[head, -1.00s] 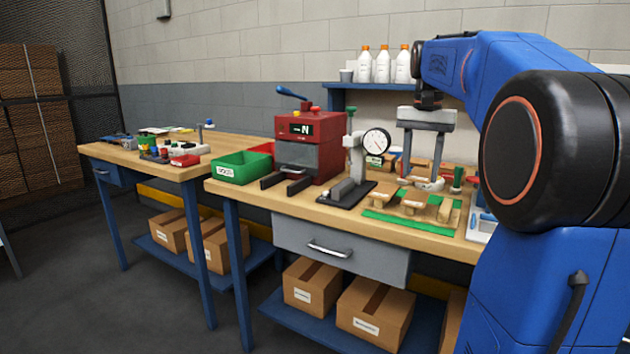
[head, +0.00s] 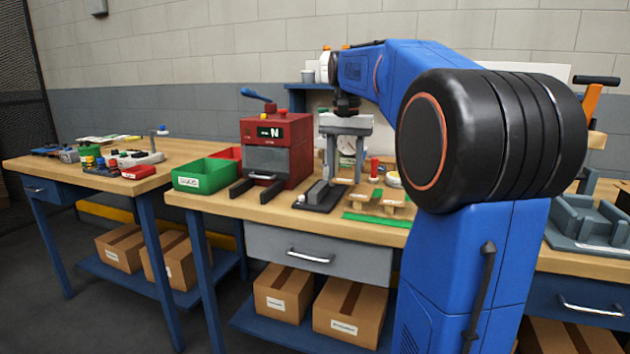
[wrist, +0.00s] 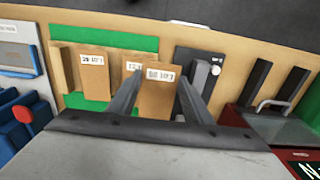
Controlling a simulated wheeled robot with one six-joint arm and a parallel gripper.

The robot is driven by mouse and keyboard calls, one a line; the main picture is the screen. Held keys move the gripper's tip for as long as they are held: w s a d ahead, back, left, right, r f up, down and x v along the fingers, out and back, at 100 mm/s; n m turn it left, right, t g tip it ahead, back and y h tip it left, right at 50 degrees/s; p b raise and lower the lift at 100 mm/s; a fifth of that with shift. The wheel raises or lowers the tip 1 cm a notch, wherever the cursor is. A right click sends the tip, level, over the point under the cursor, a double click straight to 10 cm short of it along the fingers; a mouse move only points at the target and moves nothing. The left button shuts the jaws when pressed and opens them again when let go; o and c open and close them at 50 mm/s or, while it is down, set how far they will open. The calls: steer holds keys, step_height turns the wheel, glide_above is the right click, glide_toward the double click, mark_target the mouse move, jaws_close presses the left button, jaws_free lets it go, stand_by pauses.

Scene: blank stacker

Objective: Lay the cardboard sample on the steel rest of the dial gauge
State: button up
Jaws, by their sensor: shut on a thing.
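My gripper (wrist: 158,100) is shut on a tan cardboard sample (wrist: 158,92) with a white label, held between its two fingers in the wrist view. In the head view my gripper (head: 345,175) hangs over the bench, close to the dial gauge (head: 318,194). The gauge's black base and grey steel parts show, but my gripper hides most of its dial. In the wrist view the gauge's black base (wrist: 186,62) lies just right of the held sample. I cannot clearly make out the top of the steel rest.
Other labelled cardboard samples (wrist: 95,78) lie on wooden blocks over a green mat (wrist: 70,46). A red machine (head: 276,148) stands left of the gauge, with a green bin (head: 203,175) beyond it. White bottles are mostly hidden behind my arm.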

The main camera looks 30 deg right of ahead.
glide_above(315, 190)
steer(key=shift+s, duration=0.15)
steer(key=shift+f, duration=1.75)
steer(key=shift+f, duration=0.15)
steer(key=o, duration=1.1)
step_height(315, 190, up, 12)
steer(key=shift+r, duration=0.15)
